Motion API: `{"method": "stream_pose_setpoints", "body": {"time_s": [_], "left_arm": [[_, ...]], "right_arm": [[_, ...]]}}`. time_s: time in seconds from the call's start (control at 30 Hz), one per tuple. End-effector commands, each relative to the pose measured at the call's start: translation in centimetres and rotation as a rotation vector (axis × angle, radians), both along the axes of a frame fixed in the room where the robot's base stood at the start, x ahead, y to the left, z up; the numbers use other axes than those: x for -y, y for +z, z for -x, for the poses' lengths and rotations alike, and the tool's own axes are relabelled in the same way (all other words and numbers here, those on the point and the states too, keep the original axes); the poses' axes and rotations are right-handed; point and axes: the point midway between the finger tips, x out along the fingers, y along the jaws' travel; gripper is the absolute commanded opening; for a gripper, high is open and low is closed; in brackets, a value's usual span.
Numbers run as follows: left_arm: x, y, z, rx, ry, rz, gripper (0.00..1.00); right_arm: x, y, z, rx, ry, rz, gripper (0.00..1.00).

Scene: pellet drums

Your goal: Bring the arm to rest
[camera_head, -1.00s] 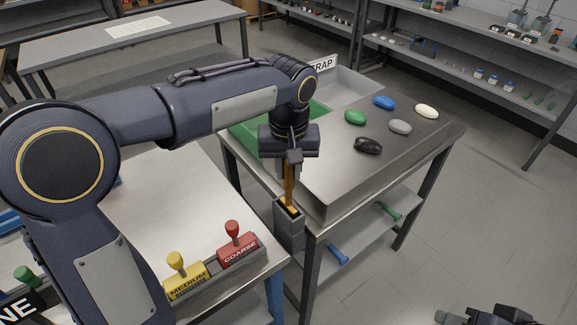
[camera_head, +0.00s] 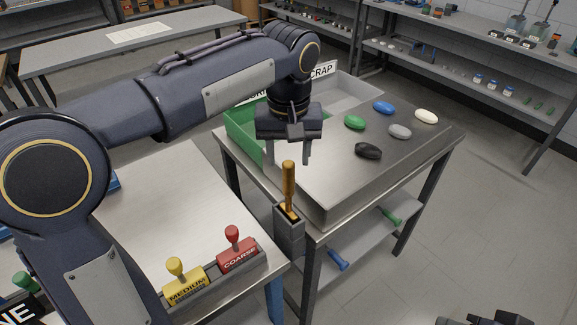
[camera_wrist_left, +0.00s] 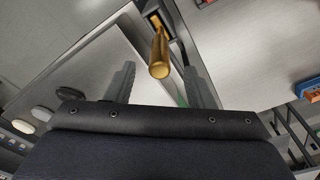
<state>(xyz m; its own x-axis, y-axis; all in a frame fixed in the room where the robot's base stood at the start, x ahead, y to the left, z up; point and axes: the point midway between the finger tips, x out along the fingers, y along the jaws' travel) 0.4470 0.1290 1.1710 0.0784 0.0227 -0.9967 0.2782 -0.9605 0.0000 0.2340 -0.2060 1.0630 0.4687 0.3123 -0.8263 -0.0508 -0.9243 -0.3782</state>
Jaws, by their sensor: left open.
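My left gripper (camera_head: 287,160) is open and empty, above and just behind a tool with a wooden handle (camera_head: 289,188). The tool stands upright in a narrow grey holder (camera_head: 290,234) at the corner of the metal table. In the left wrist view the handle (camera_wrist_left: 159,55) shows between and beyond the open fingers (camera_wrist_left: 160,85), apart from them as far as I can tell. The tool's lower end is hidden in the holder. A dark part of my right arm shows at the bottom right of the head view; its jaws cannot be made out.
The metal table (camera_head: 335,195) bears several coloured pellets, a green tray (camera_head: 240,130) and a grey scrap bin (camera_head: 345,92). Yellow (camera_head: 184,285) and red (camera_head: 236,252) stamps stand on the nearer table. Open floor lies to the right.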

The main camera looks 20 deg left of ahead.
Motion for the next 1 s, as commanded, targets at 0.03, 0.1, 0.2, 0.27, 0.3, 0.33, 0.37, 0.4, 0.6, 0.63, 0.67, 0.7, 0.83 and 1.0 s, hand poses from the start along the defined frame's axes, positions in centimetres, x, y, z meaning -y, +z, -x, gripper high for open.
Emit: {"method": "stream_pose_setpoints", "body": {"time_s": [0.03,0.1,0.2,0.27,0.3,0.33,0.37,0.4,0.6,0.63,0.67,0.7,0.83,1.0], "left_arm": [[0.1,0.7,0.0,0.002,0.0,0.001,0.49],[0.1,1.3,0.1,0.001,-0.001,0.001,0.49],[0.1,1.7,0.1,0.001,-0.001,0.001,0.49],[0.1,1.7,0.2,0.0,-0.001,0.0,0.49],[0.1,1.7,0.2,0.0,-0.001,0.0,0.49],[0.1,1.7,0.2,0.0,-0.001,0.0,0.49],[0.1,1.7,0.2,0.0,-0.001,0.0,0.49],[0.1,1.7,0.2,0.0,-0.001,0.0,0.49],[0.1,1.7,0.2,0.0,0.0,0.0,0.49],[0.0,1.7,0.2,0.0,0.0,0.001,0.49],[-0.1,1.7,0.3,0.001,-0.001,0.004,0.49],[-0.5,1.7,0.5,0.004,-0.002,0.011,0.49],[-2.9,1.1,2.6,0.023,-0.028,0.069,0.49],[-7.1,-1.2,8.6,0.11,-0.09,0.202,0.49]], "right_arm": [[0.0,0.0,0.0,0.0,0.0,0.0,0.36],[0.0,0.1,0.0,0.0,0.0,0.0,0.36],[0.0,0.1,0.0,0.0,0.0,0.0,0.36],[0.0,0.1,0.0,0.0,0.0,0.0,0.36],[0.0,0.1,0.0,0.0,0.0,0.0,0.36],[0.0,0.1,0.0,0.0,0.0,0.0,0.36],[0.0,0.1,0.0,0.0,0.0,0.0,0.36],[0.0,0.1,0.0,0.0,0.0,0.0,0.36],[0.0,0.1,0.0,0.0,0.0,0.0,0.36],[0.0,0.1,0.0,0.0,0.0,0.0,0.36],[0.0,0.1,0.0,0.0,0.0,0.0,0.36],[0.0,0.1,0.0,0.0,0.0,0.0,0.36],[0.0,0.1,0.0,0.0,0.0,0.0,0.36],[0.0,0.1,0.0,0.0,0.0,0.0,0.36]]}}
